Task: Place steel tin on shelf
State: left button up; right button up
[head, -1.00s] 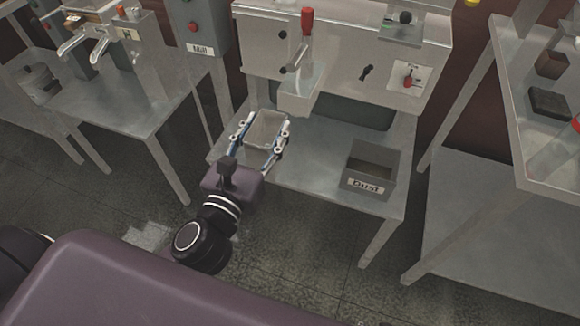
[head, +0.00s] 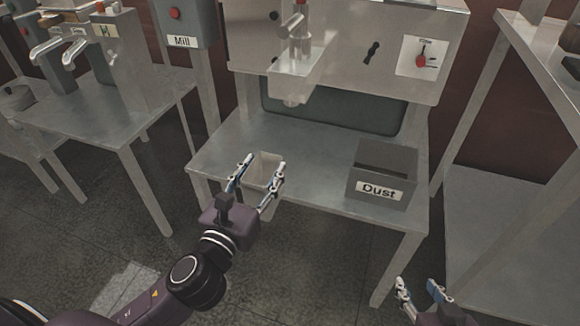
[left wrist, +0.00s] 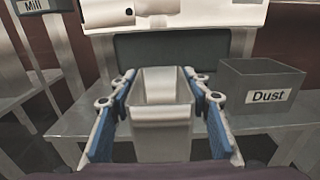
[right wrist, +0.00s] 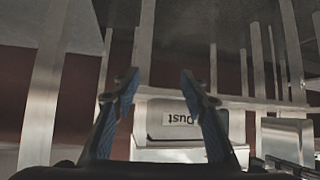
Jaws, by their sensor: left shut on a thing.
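The steel tin (head: 265,170) is a light grey, open-topped, square tin, upright between the fingers of my left gripper (head: 262,172). In the left wrist view the tin (left wrist: 160,120) fills the space between the blue finger pads, with its opening up. My left gripper is shut on it at the front edge of the filler table. My right gripper (head: 422,290) is apart from it at the lower right, with its fingers spread and nothing between them; the right wrist view also shows the gap.
The filler table (head: 300,190) carries a grey box labelled Dust (head: 383,176) at its right. The filler spout (head: 297,80) hangs above the table. A shelf rack (head: 510,220) stands at the right. A mill (head: 183,20) and another table (head: 110,120) are at the left.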

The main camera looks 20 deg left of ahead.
jog(key=w+a+r+t+y+b, duration=0.1)
jog(key=w+a+r+t, duration=0.1)
jog(key=w+r+t, duration=0.3)
jog(key=w+a+r+t+y+b, duration=0.1)
jog(key=r+t+b, duration=0.1)
jog(key=r, duration=0.6)
pick_arm(q)
jog(key=w+f+b, duration=0.1)
jog(key=w+f, duration=0.2)
jog(key=w, duration=1.4)
jog(key=shift+w+d+f+b, duration=0.2)
jog(key=shift+w+d+b, duration=0.1)
pick_arm(e)
notch_tip(320, 180, up, 11)
jog(key=s+t+y, duration=0.2)
jog(key=t, duration=0.3)
jog(key=shift+s+a+f+n+t, duration=0.15)
jog(key=shift+s+a+n+t, duration=0.2)
jog(key=shift+a, duration=0.1)
pick_arm(q)
jog(key=o, duration=1.6)
jog(key=shift+f, duration=0.15)
